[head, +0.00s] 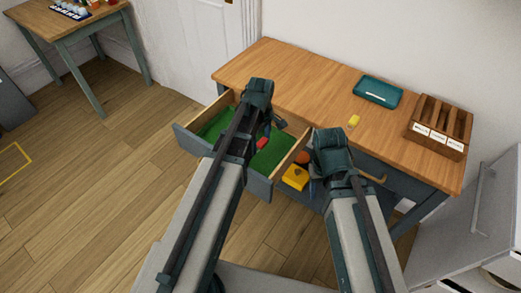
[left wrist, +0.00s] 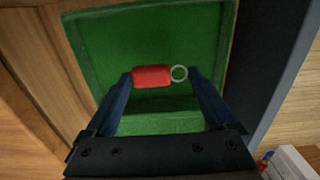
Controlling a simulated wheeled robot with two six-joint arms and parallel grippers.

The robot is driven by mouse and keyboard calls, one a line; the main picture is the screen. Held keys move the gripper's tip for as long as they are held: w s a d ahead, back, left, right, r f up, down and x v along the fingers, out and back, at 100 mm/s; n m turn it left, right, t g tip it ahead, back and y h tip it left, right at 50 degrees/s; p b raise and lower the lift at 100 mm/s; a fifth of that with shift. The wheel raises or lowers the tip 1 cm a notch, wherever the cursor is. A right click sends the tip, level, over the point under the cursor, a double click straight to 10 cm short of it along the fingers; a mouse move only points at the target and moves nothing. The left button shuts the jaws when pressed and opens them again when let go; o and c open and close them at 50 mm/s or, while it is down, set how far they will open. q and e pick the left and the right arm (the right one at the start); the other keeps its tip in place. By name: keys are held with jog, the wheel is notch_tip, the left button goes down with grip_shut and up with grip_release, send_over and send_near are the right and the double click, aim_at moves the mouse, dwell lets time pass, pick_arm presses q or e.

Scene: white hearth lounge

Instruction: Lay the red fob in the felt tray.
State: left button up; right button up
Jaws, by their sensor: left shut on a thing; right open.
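The red fob (head: 263,143) is held by my left gripper (head: 267,132), inside or just above the open drawer (head: 208,157) with its green lining. In the left wrist view the fob (left wrist: 152,76) and its metal ring (left wrist: 179,73) lie between the fingertips (left wrist: 160,76), over green lining (left wrist: 150,35). Whether the fob touches the floor below cannot be told. A teal tray (head: 378,91) with a pale label stands on the tabletop; I cannot tell whether it is felt. My right gripper (head: 330,155) is open near the table's front edge, its fingertips mostly hidden.
A wooden slotted holder (head: 440,123) with white labels stands at the tabletop's right end. A small yellow object (head: 353,121) lies before the teal tray. A yellow item (head: 296,177) and an orange item (head: 302,156) sit beside the drawer, lower down. The tabletop's left part is clear.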

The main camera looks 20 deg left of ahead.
aim_at(261, 143)
pick_arm(q)
jog(key=shift+f+b, duration=1.75)
jog(key=shift+f, duration=0.1)
jog(key=shift+f+b, duration=0.4)
jog(key=o, duration=1.2)
jog(key=shift+r, duration=0.1)
jog(key=shift+c, duration=0.2)
jog(key=shift+r, duration=0.15)
